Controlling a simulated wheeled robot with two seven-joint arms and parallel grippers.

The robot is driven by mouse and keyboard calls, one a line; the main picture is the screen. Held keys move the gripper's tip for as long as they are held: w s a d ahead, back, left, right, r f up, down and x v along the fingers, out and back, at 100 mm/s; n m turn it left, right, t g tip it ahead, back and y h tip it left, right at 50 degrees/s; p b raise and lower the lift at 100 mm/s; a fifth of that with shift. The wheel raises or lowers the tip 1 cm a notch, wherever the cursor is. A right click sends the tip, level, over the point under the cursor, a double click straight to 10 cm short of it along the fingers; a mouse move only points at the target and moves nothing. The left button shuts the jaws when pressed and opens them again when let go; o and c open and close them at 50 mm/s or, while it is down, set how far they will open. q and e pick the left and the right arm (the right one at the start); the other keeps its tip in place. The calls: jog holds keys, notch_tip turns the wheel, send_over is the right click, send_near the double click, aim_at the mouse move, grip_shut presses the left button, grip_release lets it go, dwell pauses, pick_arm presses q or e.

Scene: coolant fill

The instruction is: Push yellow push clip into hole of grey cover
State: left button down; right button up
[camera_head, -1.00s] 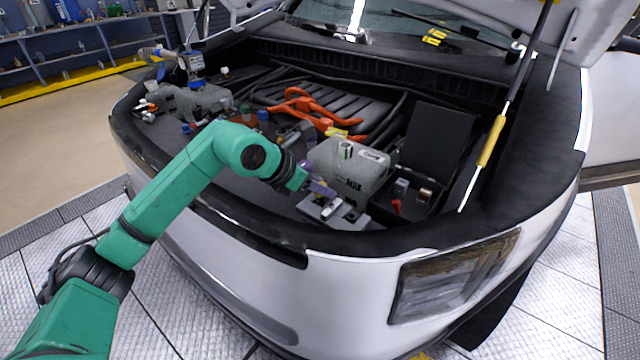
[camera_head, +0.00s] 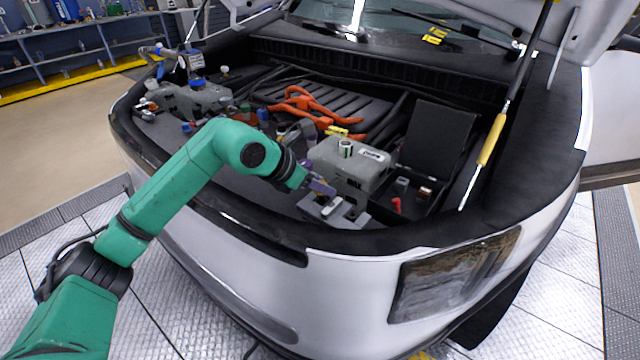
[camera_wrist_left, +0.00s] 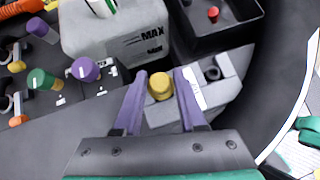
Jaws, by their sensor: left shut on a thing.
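The yellow push clip (camera_wrist_left: 160,86) shows in the left wrist view as a round yellow head between the two purple fingers of my left gripper (camera_wrist_left: 160,80). The gripper is shut on it. The grey cover (camera_wrist_left: 226,92) lies beneath and to the right of the fingers, with a dark round hole (camera_wrist_left: 211,73) to the right of the right finger. The clip's lower part is hidden, so I cannot tell if it sits in a hole. In the head view my left gripper (camera_head: 322,187) is over the grey cover (camera_head: 346,216). My right gripper is not in view.
A grey coolant tank (camera_head: 352,165) marked MAX stands just behind the cover. A black open box (camera_head: 412,190) with a red part is to its right. Purple and green caps (camera_wrist_left: 85,69) lie left of the gripper. The car's front edge borders the near side.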

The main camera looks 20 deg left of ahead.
pick_arm(q)
jog(key=shift+f+b, duration=0.95)
jog(key=shift+f, duration=0.2)
dwell(0.6)
jog(key=shift+r+p, duration=0.45)
jog(key=shift+r, duration=0.15)
dwell(1.1)
jog(key=shift+f+b, duration=0.65)
jog(key=shift+b, duration=0.15)
